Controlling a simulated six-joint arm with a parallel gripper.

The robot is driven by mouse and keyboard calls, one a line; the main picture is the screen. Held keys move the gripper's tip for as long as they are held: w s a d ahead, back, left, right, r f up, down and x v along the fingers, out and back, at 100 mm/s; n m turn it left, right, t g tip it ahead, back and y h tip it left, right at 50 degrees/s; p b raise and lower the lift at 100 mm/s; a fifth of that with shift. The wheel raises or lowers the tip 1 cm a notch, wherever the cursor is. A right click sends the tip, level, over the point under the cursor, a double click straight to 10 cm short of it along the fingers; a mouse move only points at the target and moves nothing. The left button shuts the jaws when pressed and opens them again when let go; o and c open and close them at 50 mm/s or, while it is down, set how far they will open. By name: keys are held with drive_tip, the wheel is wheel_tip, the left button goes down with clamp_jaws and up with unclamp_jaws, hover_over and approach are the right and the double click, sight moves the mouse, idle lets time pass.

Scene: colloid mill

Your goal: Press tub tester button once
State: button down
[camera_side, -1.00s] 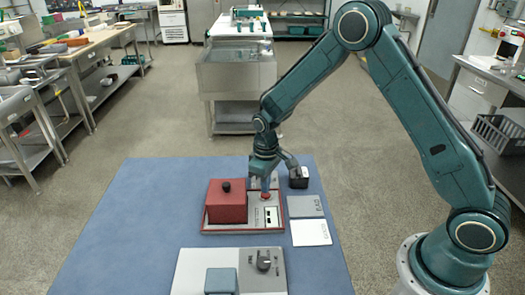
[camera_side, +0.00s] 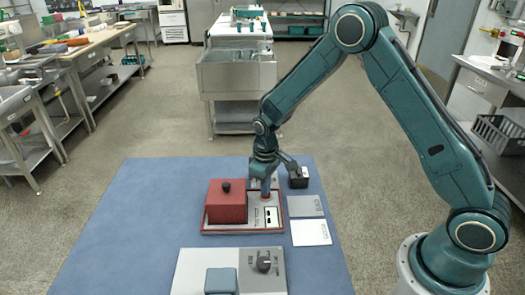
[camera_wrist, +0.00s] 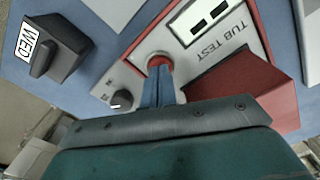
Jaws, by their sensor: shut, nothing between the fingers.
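The tub tester (camera_side: 271,226) is a red-edged unit with a light panel on the blue mat. A red box with a black knob (camera_side: 227,208) sits on its left side. The wrist view shows its "TUB TEST" label (camera_wrist: 222,40) and two dark windows. The round red button (camera_wrist: 159,60) is on the panel, partly covered by my fingers. My gripper (camera_wrist: 158,72) is shut and empty, pointing down with its fingertips at the button. It also shows over the button in the side view (camera_side: 265,194). I cannot tell how far the button is pressed.
A dark block (camera_side: 298,179) marked "WED" stands right of the tester. A grey card (camera_side: 306,206) and a white card (camera_side: 311,233) lie beside it. In front is a second unit with a dial (camera_side: 264,262) and a blue-grey block (camera_side: 221,281). The mat's left is clear.

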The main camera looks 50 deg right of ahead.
drive_tip(key=shift+f, duration=0.25)
idle(0.4)
drive_tip(key=shift+r, duration=0.1)
idle(0.3)
wheel_tip(320, 180, up, 7)
drive_tip(key=shift+r, duration=0.15)
idle(1.2)
drive_tip(key=shift+r, duration=0.8)
idle(4.5)
